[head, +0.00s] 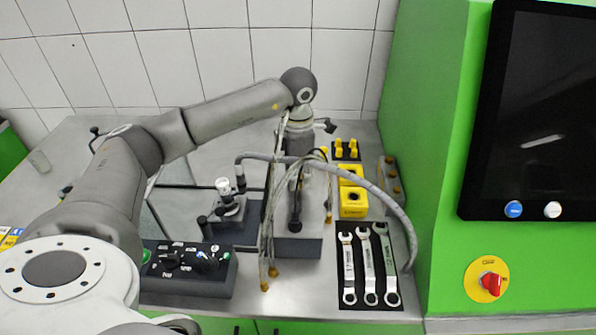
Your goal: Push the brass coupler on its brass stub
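My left arm reaches in from the left and points down over the grey pump block (295,247) in the middle of the bench. My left gripper (297,182) is at the block's upper part, among the hoses; its fingertips are too small and covered to show whether they are open or shut. Small brass-coloured hose ends hang at the block's front (264,287) and at its right side (328,218). I cannot tell which is the coupler. A grey block (391,180) at the right carries small brass-coloured fittings, possibly stubs. My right gripper is not in view.
A thick grey hose (398,212) arches over the block to the right. Three wrenches (369,262) lie on a black mat. Yellow blocks (354,201) stand behind them. A control box (187,268) sits front left. A green cabinet (445,150) bounds the right side.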

